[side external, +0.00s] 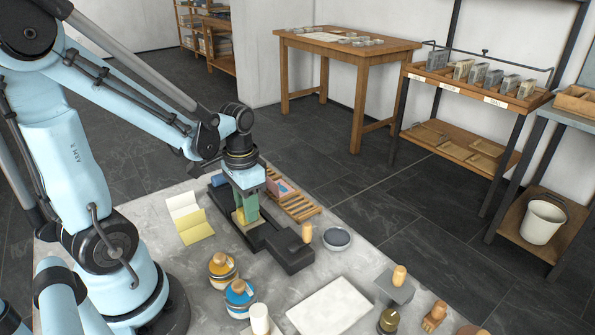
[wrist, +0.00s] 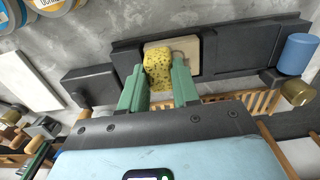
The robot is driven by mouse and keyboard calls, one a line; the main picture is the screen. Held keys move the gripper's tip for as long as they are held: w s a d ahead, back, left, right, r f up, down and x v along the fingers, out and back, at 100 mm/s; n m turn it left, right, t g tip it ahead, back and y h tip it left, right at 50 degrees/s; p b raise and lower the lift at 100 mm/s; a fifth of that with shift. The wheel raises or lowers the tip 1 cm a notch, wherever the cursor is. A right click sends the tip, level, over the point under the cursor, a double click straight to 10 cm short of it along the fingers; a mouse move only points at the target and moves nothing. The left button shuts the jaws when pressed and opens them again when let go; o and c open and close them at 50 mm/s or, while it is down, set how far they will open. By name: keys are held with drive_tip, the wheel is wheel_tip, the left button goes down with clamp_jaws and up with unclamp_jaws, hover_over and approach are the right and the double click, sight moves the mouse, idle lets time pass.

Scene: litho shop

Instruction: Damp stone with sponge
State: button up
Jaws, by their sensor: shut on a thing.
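My gripper (wrist: 159,88) is shut on a yellow speckled sponge (wrist: 158,67), held between its two green fingers. In the side view my gripper (side external: 246,210) points down over a long dark press-like bed. A pale, flat stone (wrist: 186,46) lies on this bed, and the sponge overlaps its face in the wrist view. The stone is partly hidden by the sponge and fingers. I cannot tell whether the sponge presses on it or hovers just above.
The dark bed (side external: 288,252) has a wooden-handled block at its near end. A blue roller (wrist: 298,54) is at its other end. A slatted wooden rack (side external: 300,208) lies behind. Ink cans (side external: 222,271), a white slab (side external: 330,308) and a grey dish (side external: 337,238) stand nearby.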

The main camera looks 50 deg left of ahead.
drive_tip(key=shift+a, duration=2)
drive_tip(key=shift+d, duration=2.45)
drive_tip(key=shift+w+f, duration=0.1)
drive_tip(key=shift+w, duration=0.55)
drive_tip(key=shift+a+f, duration=0.1)
drive_tip(key=shift+a, duration=2.5)
drive_tip(key=shift+d, duration=2.7)
drive_tip(key=shift+r, duration=3.95)
drive_tip(key=shift+a, duration=0.15)
